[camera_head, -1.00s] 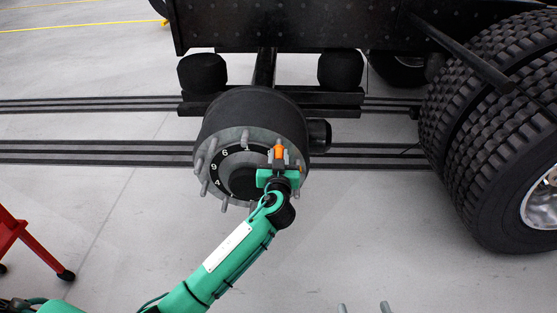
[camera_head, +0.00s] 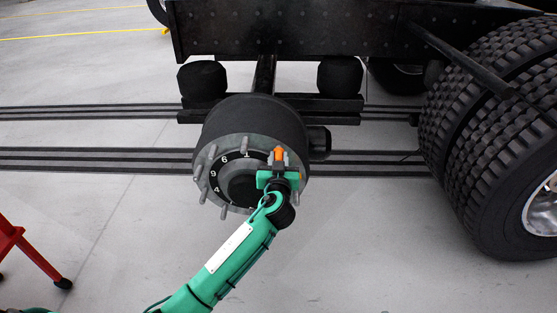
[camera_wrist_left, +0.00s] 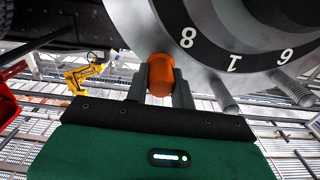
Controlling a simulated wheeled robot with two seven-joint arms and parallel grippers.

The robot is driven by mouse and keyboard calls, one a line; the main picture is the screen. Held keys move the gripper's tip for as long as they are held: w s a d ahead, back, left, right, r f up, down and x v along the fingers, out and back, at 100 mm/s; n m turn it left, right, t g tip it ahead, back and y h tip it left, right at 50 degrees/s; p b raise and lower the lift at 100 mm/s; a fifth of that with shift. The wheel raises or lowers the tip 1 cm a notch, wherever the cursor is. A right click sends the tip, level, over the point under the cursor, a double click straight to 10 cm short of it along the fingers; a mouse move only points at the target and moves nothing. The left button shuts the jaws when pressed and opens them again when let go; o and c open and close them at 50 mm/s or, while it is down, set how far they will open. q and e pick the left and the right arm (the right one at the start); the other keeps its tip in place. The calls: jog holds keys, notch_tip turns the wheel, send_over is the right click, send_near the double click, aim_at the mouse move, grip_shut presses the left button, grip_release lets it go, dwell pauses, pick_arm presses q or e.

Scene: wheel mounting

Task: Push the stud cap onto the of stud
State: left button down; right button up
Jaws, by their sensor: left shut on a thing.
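The orange stud cap (camera_head: 279,154) is held between the fingers of my left gripper (camera_head: 278,161) at the upper right of the wheel hub (camera_head: 212,198). In the left wrist view the cap (camera_wrist_left: 160,80) sits between two dark fingers, in front of the grey hub flange (camera_wrist_left: 198,80). The fingers are shut on it. The stud behind the cap is hidden, so I cannot tell how far the cap is over it. Bare grey studs (camera_head: 245,144) ring the hub face; two more show right of the cap in the left wrist view (camera_wrist_left: 291,89). My right gripper is not in view.
Large dual tyres (camera_head: 487,150) stand at the right under the dark truck frame (camera_head: 290,25). A red stand (camera_head: 25,245) is at the lower left. A yellow robot arm (camera_wrist_left: 80,75) is in the wrist view's background. The floor in front is open.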

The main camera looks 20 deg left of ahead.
pick_arm(q)
jog(key=c, duration=1.1)
grip_release()
jog(key=v, duration=1.4)
jog(key=shift+p, duration=0.4)
jog(key=shift+w, duration=0.1)
